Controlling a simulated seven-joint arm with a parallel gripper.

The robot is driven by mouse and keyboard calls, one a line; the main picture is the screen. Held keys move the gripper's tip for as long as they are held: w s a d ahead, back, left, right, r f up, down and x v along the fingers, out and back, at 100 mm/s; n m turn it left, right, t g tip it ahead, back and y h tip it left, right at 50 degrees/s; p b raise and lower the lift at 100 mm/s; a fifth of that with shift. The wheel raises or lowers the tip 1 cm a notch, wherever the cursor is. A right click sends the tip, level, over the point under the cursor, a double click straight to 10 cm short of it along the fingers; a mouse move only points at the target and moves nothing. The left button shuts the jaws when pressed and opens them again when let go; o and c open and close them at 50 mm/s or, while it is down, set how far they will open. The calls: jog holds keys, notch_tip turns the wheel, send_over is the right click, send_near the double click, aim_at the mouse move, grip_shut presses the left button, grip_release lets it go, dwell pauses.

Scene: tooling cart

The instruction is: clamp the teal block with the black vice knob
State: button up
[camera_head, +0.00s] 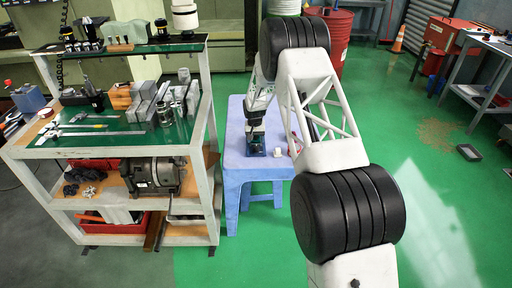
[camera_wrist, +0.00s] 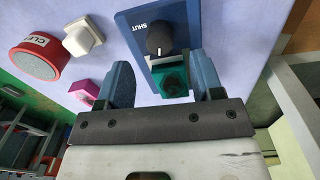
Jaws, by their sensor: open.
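The blue vice base (camera_wrist: 190,18), marked SHUT, carries a black knob (camera_wrist: 160,38) on the lavender tabletop (camera_wrist: 110,12). The teal block (camera_wrist: 173,80) sits just below the knob in the wrist view. My gripper (camera_wrist: 163,68) is open, with one blue finger left of the block and the other right of it; a gap shows on the left. I cannot tell whether the right finger touches anything. In the head view my gripper (camera_head: 255,128) is over the vice (camera_head: 255,148), and the block cannot be made out there.
The white cube also shows in the head view (camera_head: 300,152). A loaded tooling cart (camera_head: 110,147) stands left of the blue table (camera_head: 238,176).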

aim_at(256, 146)
jog(key=shift+d+f, duration=0.1)
jog(key=shift+f, duration=2.45)
jog(key=c, duration=0.9)
